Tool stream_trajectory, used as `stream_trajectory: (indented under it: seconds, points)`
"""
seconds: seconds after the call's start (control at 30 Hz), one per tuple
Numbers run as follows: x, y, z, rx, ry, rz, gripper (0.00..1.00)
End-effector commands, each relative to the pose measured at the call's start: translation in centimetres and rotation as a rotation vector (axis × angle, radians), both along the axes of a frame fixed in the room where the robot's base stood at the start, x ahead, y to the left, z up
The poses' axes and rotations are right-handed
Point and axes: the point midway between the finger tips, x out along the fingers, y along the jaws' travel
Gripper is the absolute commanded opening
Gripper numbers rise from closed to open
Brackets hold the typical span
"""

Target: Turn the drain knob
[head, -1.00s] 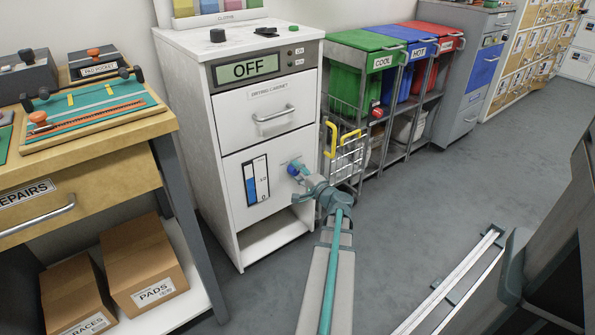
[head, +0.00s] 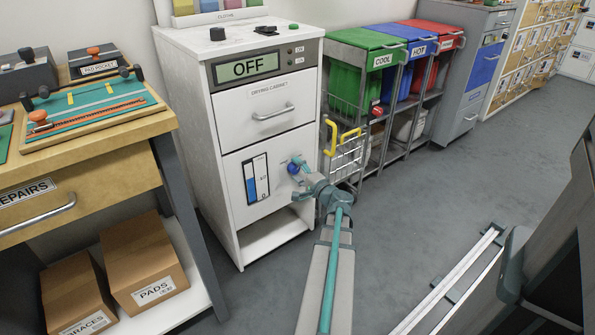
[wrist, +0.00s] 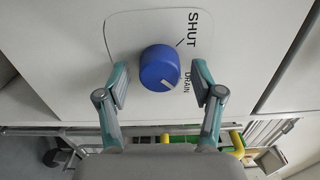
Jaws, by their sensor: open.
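The blue round drain knob (wrist: 158,66) is on the white front of the drying cabinet (head: 270,104), at the lower right of its panel. In the wrist view the plate around it reads SHUT and DRAIN. A short white mark shows on the knob's lower part, on the side toward the word DRAIN. My gripper (wrist: 160,84) is open, with one finger to each side of the knob and a visible gap on both sides. In the head view the knob (head: 293,168) is partly hidden by my gripper (head: 302,172).
The cabinet's display (head: 247,67) reads OFF, and a blue level gauge (head: 256,179) is left of the knob. A wire basket with yellow handles (head: 346,150) is close on the right. The repairs bench (head: 130,128) stands left. Grey floor (head: 410,215) is clear in front.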

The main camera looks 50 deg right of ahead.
Motion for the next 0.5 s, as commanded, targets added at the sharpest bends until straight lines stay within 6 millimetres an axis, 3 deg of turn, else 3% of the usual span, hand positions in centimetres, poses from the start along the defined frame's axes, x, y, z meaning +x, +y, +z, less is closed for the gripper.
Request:
stream_trajectory:
  seconds: [0.23,0.5]
  points:
    - [-1.8,0.7,0.0,0.000,0.000,-0.001,0.67]
    - [-6.7,2.2,0.0,0.001,0.000,-0.004,0.67]
